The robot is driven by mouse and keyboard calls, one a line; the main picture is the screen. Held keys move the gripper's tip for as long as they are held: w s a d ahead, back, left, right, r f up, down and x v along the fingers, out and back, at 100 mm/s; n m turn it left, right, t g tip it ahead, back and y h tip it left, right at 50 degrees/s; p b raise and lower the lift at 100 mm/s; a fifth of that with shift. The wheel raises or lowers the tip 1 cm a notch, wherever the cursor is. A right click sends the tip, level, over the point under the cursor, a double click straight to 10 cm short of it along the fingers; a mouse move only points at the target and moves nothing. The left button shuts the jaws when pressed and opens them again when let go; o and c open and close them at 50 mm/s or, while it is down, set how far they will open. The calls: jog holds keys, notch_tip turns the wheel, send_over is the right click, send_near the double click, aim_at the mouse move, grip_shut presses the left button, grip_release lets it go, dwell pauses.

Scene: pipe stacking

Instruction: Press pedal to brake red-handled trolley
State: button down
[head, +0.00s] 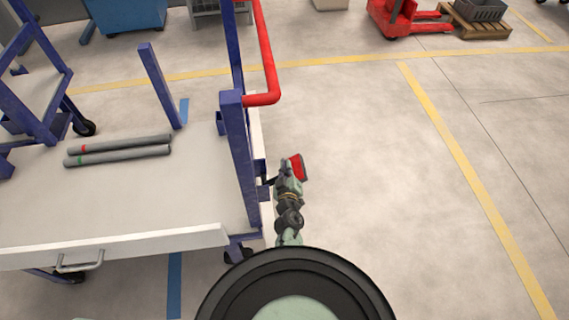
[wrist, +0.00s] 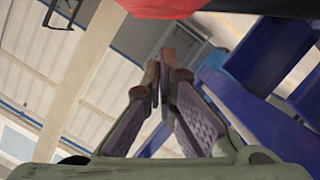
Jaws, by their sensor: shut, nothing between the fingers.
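The red-handled trolley has blue posts, a pale bed (head: 150,205) and a red handle (head: 271,60) on its right end. A small red pedal (head: 298,167) shows just outside the trolley's right end. My gripper (head: 284,163) is beside it, on its left, and partly blends with it in the head view. In the wrist view my gripper (wrist: 160,72) is shut and empty, its fingertips together. A red surface (wrist: 160,7), likely the pedal, fills the top edge there, just beyond the fingertips. I cannot tell whether they touch.
Two grey pipes (head: 120,149) lie on the trolley bed. Another blue frame (head: 35,75) on wheels stands at left. A blue bin (head: 125,14) and a red pallet truck (head: 405,20) are at the back. The floor (head: 370,170) to the right is clear.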

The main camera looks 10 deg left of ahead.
jog(key=shift+d+f+b, duration=0.45)
jog(key=shift+d+f, duration=0.3)
jog(key=shift+f, duration=0.25)
